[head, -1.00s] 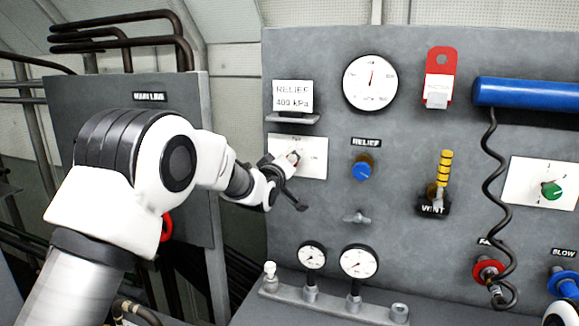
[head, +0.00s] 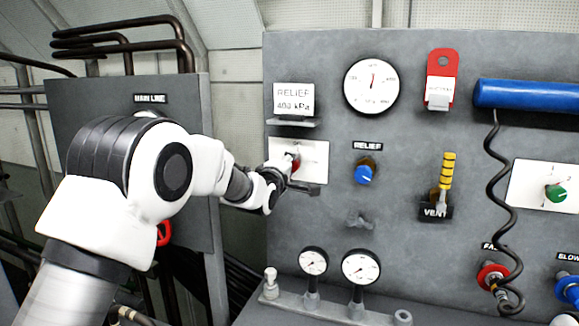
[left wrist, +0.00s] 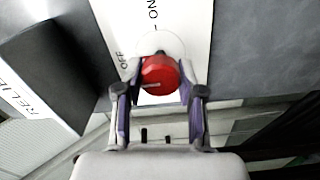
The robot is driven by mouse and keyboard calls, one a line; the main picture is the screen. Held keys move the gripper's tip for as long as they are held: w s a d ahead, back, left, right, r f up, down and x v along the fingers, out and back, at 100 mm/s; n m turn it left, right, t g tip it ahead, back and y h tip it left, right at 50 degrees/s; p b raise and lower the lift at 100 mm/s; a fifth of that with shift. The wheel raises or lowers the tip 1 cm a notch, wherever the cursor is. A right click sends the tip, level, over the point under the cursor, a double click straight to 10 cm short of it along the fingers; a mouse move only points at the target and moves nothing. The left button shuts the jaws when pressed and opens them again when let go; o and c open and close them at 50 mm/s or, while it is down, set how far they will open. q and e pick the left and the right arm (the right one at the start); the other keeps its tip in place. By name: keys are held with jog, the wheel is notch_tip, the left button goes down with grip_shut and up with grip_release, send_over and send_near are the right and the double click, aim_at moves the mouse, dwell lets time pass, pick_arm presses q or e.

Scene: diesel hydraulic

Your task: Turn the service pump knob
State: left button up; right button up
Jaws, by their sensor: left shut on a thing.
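The service pump knob is a red round knob on a white plate (head: 315,160) at the panel's left side. In the left wrist view the red knob (left wrist: 160,75) sits between the fingertips, and the plate (left wrist: 185,18) reads OFF and ON. My left gripper (left wrist: 158,88) is shut on the red knob, one finger on each side. In the head view the left gripper (head: 288,172) partly covers the knob. The right gripper is not in view; only a bit of white shows at the bottom right corner.
A small shelf with a RELIEF 400 kPa card (head: 293,97) sits just above the plate. A blue relief knob (head: 364,174) is to the right, and a yellow-handled vent valve (head: 447,172) farther right. Gauges (head: 361,266) stand below. A coiled black cord (head: 491,190) hangs at right.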

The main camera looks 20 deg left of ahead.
pick_arm(q)
jog(key=shift+r, duration=0.3)
jog(key=o, duration=1.2)
jog(key=shift+w+d+f, duration=0.1)
jog(key=shift+w, duration=0.05)
jog(key=shift+c, duration=0.2)
jog(key=shift+w+d+f, duration=0.1)
jog(key=shift+w+f, duration=0.05)
jog(key=shift+s, duration=0.3)
jog(key=s, duration=1.1)
jog(key=shift+s+a, duration=0.2)
jog(key=shift+s, duration=0.05)
